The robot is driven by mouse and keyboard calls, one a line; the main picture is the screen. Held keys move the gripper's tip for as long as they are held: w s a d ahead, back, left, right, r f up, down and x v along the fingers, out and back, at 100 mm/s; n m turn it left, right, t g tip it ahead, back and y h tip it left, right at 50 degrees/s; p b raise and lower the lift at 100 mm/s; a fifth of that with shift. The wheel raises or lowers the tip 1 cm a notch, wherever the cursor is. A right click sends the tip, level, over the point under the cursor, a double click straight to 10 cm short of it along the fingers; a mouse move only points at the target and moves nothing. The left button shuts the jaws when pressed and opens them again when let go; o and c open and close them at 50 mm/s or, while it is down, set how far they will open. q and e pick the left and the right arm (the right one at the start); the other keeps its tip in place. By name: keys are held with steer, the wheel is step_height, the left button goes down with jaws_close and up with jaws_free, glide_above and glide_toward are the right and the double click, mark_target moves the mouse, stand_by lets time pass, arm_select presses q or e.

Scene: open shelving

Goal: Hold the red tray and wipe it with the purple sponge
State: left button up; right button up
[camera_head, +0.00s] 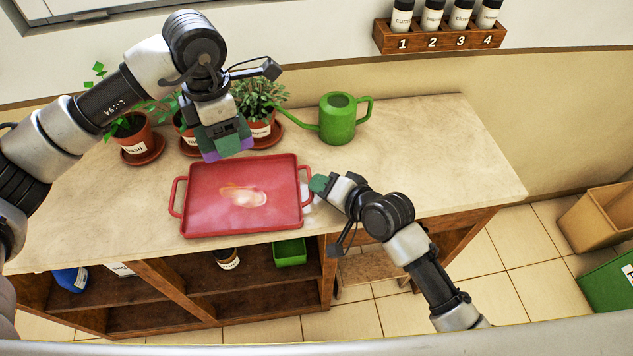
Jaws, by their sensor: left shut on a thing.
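The red tray (213,180) lies flat on the counter, with a pale, whitish-orange smear (245,195) on its middle. My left gripper (224,140) is shut on the purple sponge (213,156), which is mostly hidden beneath the fingers. It is at the tray's back edge; I cannot tell if the sponge touches the tray. My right gripper (320,185) is at the tray's right handle (306,187). From this angle I cannot tell whether its fingers are around the handle or only beside it.
Several potted plants on saucers stand behind the tray, close to my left gripper, including a right-hand pot (263,128). A green watering can (338,120) stands behind right. The counter's right end (450,150) is clear. A spice rack (440,38) hangs on the wall.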

steer(key=shift+x, duration=1.25)
steer(key=shift+c, duration=0.4)
jaws_close()
